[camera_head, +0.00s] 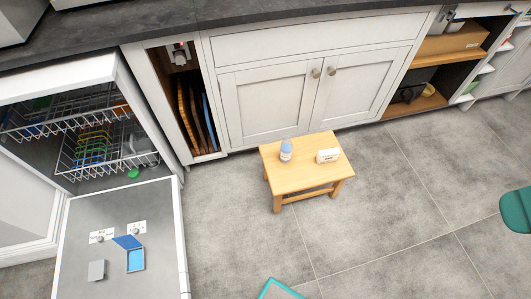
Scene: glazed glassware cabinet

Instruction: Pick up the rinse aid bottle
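A small bottle (286,150), pale blue and white, stands upright on a low wooden stool (300,178). It appears to be the rinse aid bottle, but its label is too small to read. A white box-like item (328,156) is to its right on the same stool, with a gap between them. My gripper is not in view.
An open dishwasher with racks is on the left, its door (125,215) lowered, with an open blue compartment (136,260). Cabinets (310,90) stand behind the stool. A green object (516,210) and a teal-edged object (281,290) border free grey floor (380,240).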

